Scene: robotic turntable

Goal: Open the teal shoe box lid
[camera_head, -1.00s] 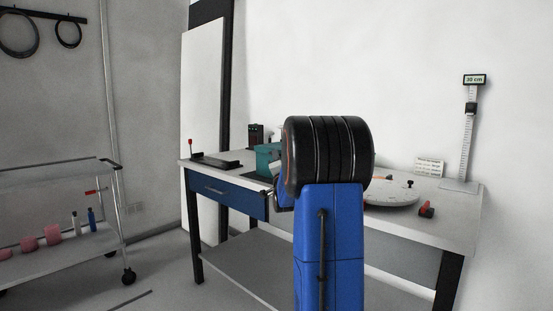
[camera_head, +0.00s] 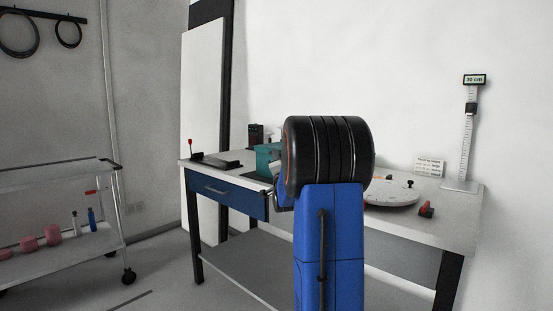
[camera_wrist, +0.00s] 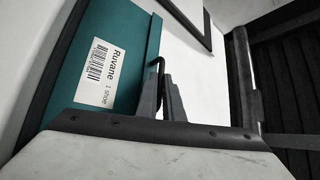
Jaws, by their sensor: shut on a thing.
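The teal shoe box (camera_wrist: 121,36) shows in the wrist view, with a white barcode label (camera_wrist: 100,75) reading "Ruvane 1 shoe". In the head view the box (camera_head: 266,160) stands on the workbench, partly hidden by my arm. My gripper (camera_wrist: 163,86) is at the box's right edge in the wrist view. Its grey fingers are shut on a thin dark hook-shaped piece (camera_wrist: 157,63) beside the teal face. I cannot tell how this piece joins the lid, or whether the lid is raised. In the head view my arm hides the fingertips.
The workbench (camera_head: 448,222) holds a round white turntable (camera_head: 392,194), a small red item (camera_head: 426,209), a height gauge (camera_head: 467,135) and a black flat tray (camera_head: 215,162). A wheeled cart (camera_head: 55,250) stands at the left. The floor between cart and bench is clear.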

